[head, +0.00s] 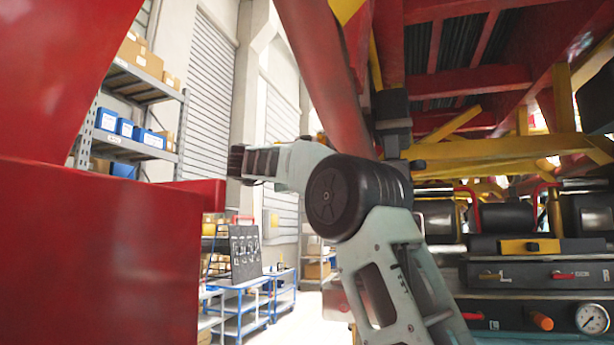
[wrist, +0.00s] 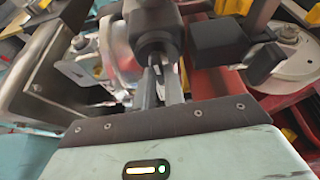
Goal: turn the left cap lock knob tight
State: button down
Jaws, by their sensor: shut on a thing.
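In the wrist view my gripper (wrist: 159,80) reaches up from the bottom, its two narrow fingers close together. They are shut on a dark knob-like part at the lower end of a black round fitting (wrist: 153,32); I take this part to be the left cap lock knob. The fingers hide most of the knob, so its turn angle cannot be read. In the head view my arm bends left at a large dark joint, and its far end is beside red structure. The fingers and the knob cannot be made out there.
In the wrist view a black block (wrist: 218,42) stands just right of the fingers, and a grey metal box (wrist: 72,70) lies left. In the head view a red panel (head: 95,250) fills the left, and equipment with a pressure gauge (head: 592,318) sits low right.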

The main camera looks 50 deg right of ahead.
jog(key=shift+f+m, duration=0.1)
jog(key=shift+m, duration=0.4)
jog(key=c, duration=1.5)
grip_release()
jog(key=a+b, duration=0.4)
jog(key=a, duration=1.3)
jog(key=shift+a, duration=0.2)
jog(key=shift+s, duration=0.15)
